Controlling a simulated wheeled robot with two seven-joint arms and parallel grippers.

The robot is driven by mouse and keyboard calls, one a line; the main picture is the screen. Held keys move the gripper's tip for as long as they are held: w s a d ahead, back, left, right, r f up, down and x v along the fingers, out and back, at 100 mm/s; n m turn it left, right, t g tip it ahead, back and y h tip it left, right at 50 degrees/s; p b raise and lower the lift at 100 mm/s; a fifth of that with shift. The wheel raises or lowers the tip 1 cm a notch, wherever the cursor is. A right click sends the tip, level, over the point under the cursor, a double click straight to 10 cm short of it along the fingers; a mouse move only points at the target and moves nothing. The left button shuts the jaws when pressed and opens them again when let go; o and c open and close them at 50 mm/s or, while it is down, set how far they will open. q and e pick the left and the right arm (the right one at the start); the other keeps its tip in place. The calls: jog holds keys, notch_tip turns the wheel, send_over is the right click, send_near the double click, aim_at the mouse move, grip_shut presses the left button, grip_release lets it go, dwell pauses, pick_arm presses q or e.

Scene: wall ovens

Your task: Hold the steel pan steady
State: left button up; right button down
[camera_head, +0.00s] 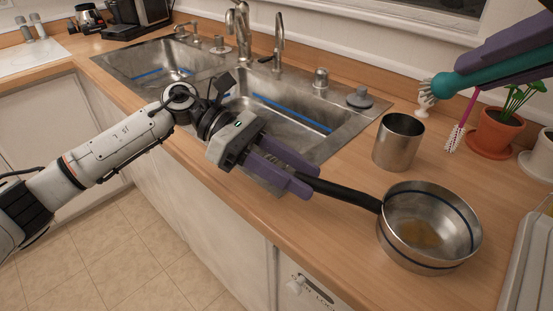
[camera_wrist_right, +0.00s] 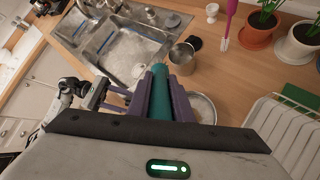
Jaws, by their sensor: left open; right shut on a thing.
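The steel pan (camera_head: 400,250) sits on the wooden counter at the lower right, its black handle (camera_head: 345,191) pointing left. A brownish patch shows on its inside bottom. My left gripper (camera_head: 304,179) is open, its purple fingers at the free end of the handle; whether they touch it I cannot tell. My right gripper (camera_head: 510,50) is shut on a teal-handled brush (camera_head: 465,82), held above the counter with its bristles to the left, up and away from the pan. In the right wrist view the teal handle (camera_wrist_right: 160,90) lies between the fingers, and the pan (camera_wrist_right: 207,103) is partly hidden.
A steel cup (camera_head: 398,145) stands behind the pan. A double sink (camera_head: 330,150) with taps lies to the left. A pink brush (camera_head: 456,137), a potted plant (camera_head: 495,133) and a white dish rack (camera_head: 530,265) are at the right. The counter's front edge runs close to the pan.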

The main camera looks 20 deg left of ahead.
aim_at(336, 198)
pick_arm(q)
jog(key=x, duration=0.6)
jog(key=shift+d, duration=0.1)
grip_shut()
dwell(0.6)
